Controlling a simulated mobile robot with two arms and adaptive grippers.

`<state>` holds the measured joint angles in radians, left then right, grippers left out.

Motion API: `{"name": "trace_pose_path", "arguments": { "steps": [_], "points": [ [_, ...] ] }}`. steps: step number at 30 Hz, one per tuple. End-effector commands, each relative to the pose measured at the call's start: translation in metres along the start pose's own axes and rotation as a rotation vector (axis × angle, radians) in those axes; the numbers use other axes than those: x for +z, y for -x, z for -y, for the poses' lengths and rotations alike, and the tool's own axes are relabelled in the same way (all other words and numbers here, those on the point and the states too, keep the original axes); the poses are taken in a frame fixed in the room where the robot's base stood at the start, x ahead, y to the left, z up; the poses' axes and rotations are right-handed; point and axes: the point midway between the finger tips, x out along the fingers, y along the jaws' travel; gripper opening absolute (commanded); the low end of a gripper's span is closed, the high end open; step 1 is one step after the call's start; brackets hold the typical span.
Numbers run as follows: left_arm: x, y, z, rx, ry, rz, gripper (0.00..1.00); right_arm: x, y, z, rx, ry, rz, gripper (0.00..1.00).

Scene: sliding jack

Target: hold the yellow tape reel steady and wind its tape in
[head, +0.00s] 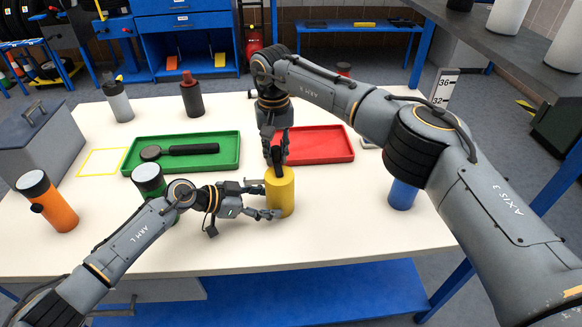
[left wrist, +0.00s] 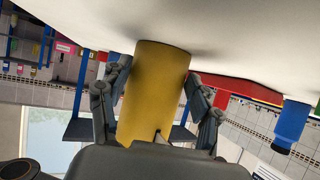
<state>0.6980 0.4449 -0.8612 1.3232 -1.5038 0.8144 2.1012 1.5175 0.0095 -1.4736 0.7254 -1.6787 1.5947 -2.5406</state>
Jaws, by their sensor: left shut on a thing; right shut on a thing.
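My left gripper (head: 268,198) comes in from the left and is shut around the reel's side. In the left wrist view the reel (left wrist: 153,90) sits between the two fingers of my left gripper (left wrist: 160,105). My right gripper (head: 277,162) reaches down from above and is shut at the top of the reel. What its fingertips pinch there is too small to make out. No drawn-out tape can be made out.
A green tray (head: 225,150) with a dark tool (head: 185,150) and a red tray (head: 335,145) lie behind the reel. A green can (head: 149,178), an orange flask (head: 52,205) and a grey toolbox (head: 40,145) stand left. A blue cylinder (head: 402,193) stands right. The table's front is clear.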

Motion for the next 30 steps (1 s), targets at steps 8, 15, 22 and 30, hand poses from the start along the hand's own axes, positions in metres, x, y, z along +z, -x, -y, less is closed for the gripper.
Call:
{"name": "trace_pose_path", "arguments": {
  "steps": [8, 15, 22, 30],
  "points": [
    [0.002, -0.001, -0.001, 0.002, 0.001, 0.003, 0.38, 0.0, 0.0, 0.003, -0.002, 0.051, 0.001, 0.08],
    [0.002, -0.001, -0.001, 0.002, 0.001, 0.003, 0.38, 0.001, 0.0, 0.007, 0.0, 0.166, 0.001, 0.08],
    [0.002, -0.001, -0.001, 0.002, 0.001, 0.003, 0.38, 0.003, -0.001, 0.016, -0.001, 0.377, 0.002, 0.08],
    [0.002, -0.001, -0.001, 0.002, 0.001, 0.003, 0.38, 0.003, -0.001, 0.016, -0.001, 0.399, 0.002, 0.23]
  ]
}}
